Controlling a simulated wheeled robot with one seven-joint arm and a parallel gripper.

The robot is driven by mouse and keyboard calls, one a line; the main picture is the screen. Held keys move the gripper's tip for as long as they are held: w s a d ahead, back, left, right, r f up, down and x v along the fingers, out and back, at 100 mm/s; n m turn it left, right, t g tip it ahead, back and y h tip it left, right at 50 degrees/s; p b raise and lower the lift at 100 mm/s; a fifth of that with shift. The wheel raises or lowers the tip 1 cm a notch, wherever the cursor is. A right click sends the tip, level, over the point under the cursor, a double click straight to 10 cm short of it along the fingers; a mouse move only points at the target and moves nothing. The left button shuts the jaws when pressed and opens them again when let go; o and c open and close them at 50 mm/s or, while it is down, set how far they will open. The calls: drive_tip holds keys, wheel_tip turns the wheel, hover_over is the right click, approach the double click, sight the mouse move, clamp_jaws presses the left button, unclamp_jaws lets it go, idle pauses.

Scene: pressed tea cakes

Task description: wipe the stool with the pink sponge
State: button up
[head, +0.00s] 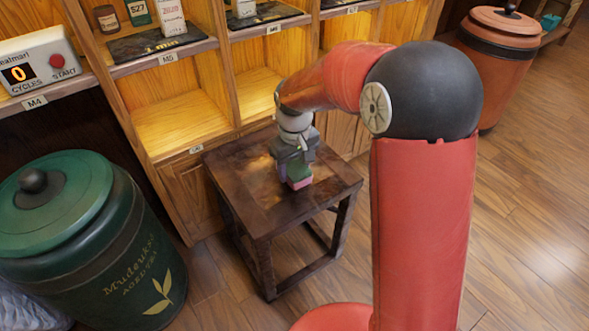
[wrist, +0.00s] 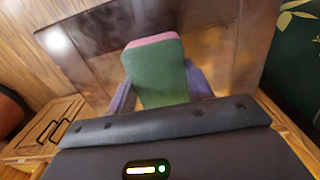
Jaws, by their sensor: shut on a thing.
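The stool (head: 246,203) is a dark brown wooden square stool in the middle of the head view. Its top also fills much of the upper wrist view (wrist: 208,42). My gripper (head: 295,172) is over the right part of the stool top, pointing down. It is shut on the sponge (head: 300,183), which shows a pink edge and a green face. In the wrist view the sponge (wrist: 156,72) sits between the two fingers, green side toward the camera. The sponge is at or very near the stool top; I cannot tell whether it touches.
A large green canister (head: 105,245) stands left of the stool. A wooden shelf unit (head: 178,125) is close behind it. A box with a start button (head: 38,62) sits on the left shelf. An orange canister (head: 497,50) stands at the back right. The right floor is clear.

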drive_tip(key=shift+r+p, duration=1.5)
drive_tip(key=shift+r, duration=0.85)
drive_tip(key=shift+s, duration=0.1)
